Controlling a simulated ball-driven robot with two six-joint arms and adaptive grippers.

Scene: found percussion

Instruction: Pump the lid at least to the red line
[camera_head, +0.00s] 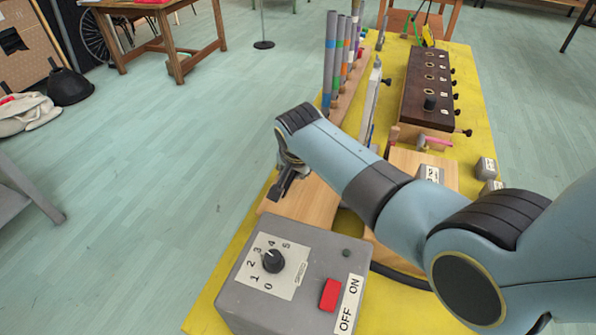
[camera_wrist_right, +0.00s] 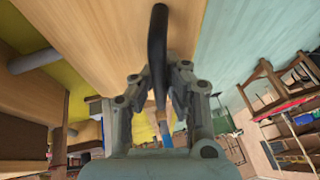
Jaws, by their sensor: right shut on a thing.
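My right gripper (camera_head: 285,188) is at the left edge of a pale wooden board (camera_head: 308,203), behind the grey control box. In the right wrist view my right gripper (camera_wrist_right: 161,88) is shut on a dark curved bar (camera_wrist_right: 157,45), which runs up in front of a pale wooden surface (camera_wrist_right: 105,45). A thin strip with a blue end (camera_wrist_right: 166,137) shows between the fingers. I cannot make out a lid or a red line; my arm hides part of the board. My left gripper is not in view.
The grey control box (camera_head: 235,296) with a black dial (camera_head: 273,260) and red switch (camera_head: 330,294) stands in front on the yellow table (camera_head: 220,290). Coloured tubes (camera_head: 330,60) and a dark wooden box (camera_head: 425,85) stand behind. Open floor lies left.

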